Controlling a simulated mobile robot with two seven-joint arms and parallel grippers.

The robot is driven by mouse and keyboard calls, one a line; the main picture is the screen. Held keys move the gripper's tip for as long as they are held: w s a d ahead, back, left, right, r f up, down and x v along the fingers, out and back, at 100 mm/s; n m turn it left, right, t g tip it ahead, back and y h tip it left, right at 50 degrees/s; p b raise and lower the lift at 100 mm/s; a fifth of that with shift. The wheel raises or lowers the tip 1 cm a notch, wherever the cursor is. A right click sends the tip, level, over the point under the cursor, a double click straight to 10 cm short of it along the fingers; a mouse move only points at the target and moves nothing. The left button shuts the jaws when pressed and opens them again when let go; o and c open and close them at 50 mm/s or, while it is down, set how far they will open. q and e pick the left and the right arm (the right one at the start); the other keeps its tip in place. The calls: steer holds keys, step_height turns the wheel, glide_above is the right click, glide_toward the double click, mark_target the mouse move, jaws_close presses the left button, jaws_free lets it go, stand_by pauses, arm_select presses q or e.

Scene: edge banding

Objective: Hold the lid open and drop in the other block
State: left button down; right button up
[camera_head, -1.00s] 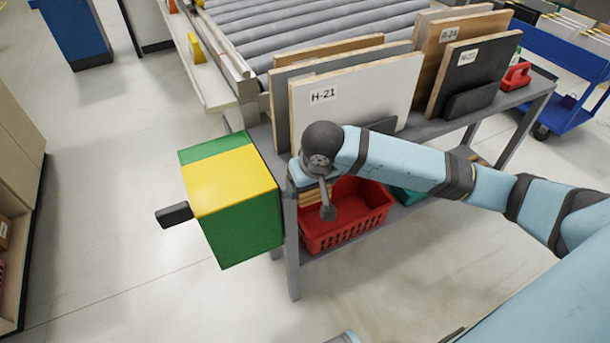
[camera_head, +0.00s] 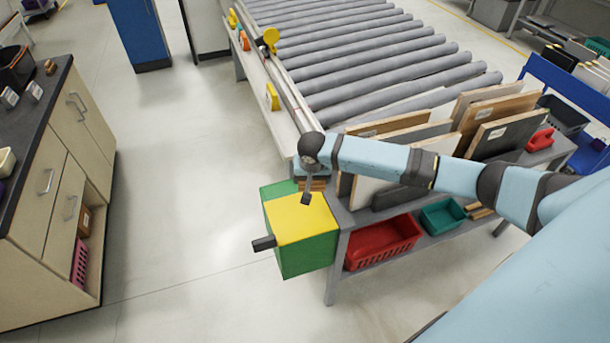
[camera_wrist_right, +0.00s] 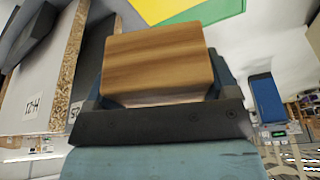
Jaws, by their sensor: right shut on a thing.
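The green box (camera_head: 308,257) with a yellow lid (camera_head: 300,218) stands at the left end of the grey rack. My right gripper (camera_head: 312,185) is shut on a wooden block (camera_wrist_right: 158,62), held by the box's far right corner. The block fills the middle of the right wrist view, and the box's yellow and green top shows beyond it. In the head view the block is partly hidden by the gripper. My left gripper is out of view.
Upright boards (camera_head: 505,137) stand on the rack close to my right arm. A red basket (camera_head: 385,240) and a green tray (camera_head: 442,216) sit on its lower shelf. A roller conveyor (camera_head: 370,70) lies behind. Open floor (camera_head: 180,190) is at the left, before a cabinet (camera_head: 55,190).

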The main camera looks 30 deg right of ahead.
steer(key=shift+w+a+r+p, duration=0.25)
steer(key=shift+w+r+p, duration=0.2)
steer(key=shift+r+p, duration=0.15)
steer(key=shift+w+f, duration=0.1)
steer(key=shift+f+b, duration=0.9)
steer(key=shift+f, duration=0.2)
arm_select(q)
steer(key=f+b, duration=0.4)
steer(key=b, duration=0.1)
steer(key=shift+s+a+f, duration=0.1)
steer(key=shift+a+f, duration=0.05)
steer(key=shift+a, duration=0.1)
arm_select(e)
step_height(320, 180, down, 5)
steer(key=shift+r, duration=0.1)
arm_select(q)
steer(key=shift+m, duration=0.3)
